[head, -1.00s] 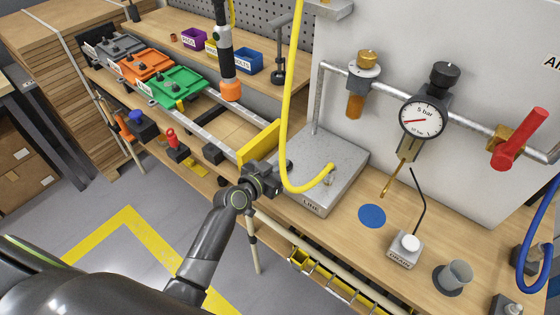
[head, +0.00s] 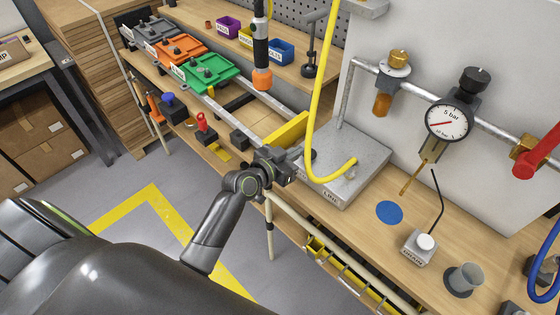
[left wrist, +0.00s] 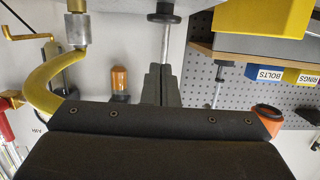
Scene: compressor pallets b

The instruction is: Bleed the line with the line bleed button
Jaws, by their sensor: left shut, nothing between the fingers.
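A grey metal box labelled LINE (head: 345,176) stands on the workbench, with a yellow hose (head: 322,110) joined to its top. My left gripper (head: 291,163) is at the box's left edge, shut and empty. A dark round part (head: 309,155) shows just past its fingertips; I cannot tell for sure that it is the bleed button. In the left wrist view the shut fingers (left wrist: 161,72) point at a black round knob (left wrist: 163,15) in line with a metal post, with a visible gap between them. My right gripper is not in view.
A pressure gauge (head: 449,122) and a red-handled valve (head: 540,155) sit on the pipe at right. A DRAIN block (head: 419,249) and a cup (head: 464,279) stand on the bench. An orange-tipped tool (head: 262,78) hangs behind the gripper. Green, orange and grey pallets (head: 207,72) lie farther left.

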